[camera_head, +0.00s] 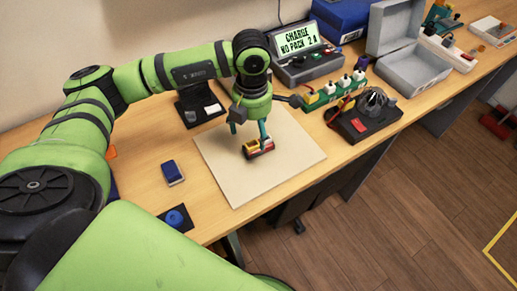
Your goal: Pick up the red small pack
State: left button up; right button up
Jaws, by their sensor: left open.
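A small item (258,153) with a yellow part and a red part sits on the pale square mat (226,176). The red part, which looks like the red small pack (267,146), is on its right side; its exact outline is too small to tell. My left gripper (250,137) points down right over this item, fingers apart, one finger at the red part and partly covering it. I cannot tell whether that finger touches it. My right gripper is not in view.
A display reading "CHARGE NO PACK" (297,41) stands behind. A green board with plugs (335,91) and a dark box with a red patch (366,118) lie right of the mat. A blue block (172,172) is at left. The mat's front is clear.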

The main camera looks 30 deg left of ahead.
aim_at(254, 140)
pick_arm(q)
jog(key=f+p, duration=0.3)
jog(key=f, duration=0.2)
jog(key=shift+w+f, duration=0.15)
jog(key=shift+w, duration=0.05)
jog(key=shift+w+f, duration=0.1)
jog(key=shift+f, duration=0.2)
jog(key=shift+a+f, duration=0.1)
jog(key=shift+f, duration=0.05)
jog(key=shift+c, duration=0.9)
jog(key=c, duration=1.2)
jog(key=shift+o, duration=0.2)
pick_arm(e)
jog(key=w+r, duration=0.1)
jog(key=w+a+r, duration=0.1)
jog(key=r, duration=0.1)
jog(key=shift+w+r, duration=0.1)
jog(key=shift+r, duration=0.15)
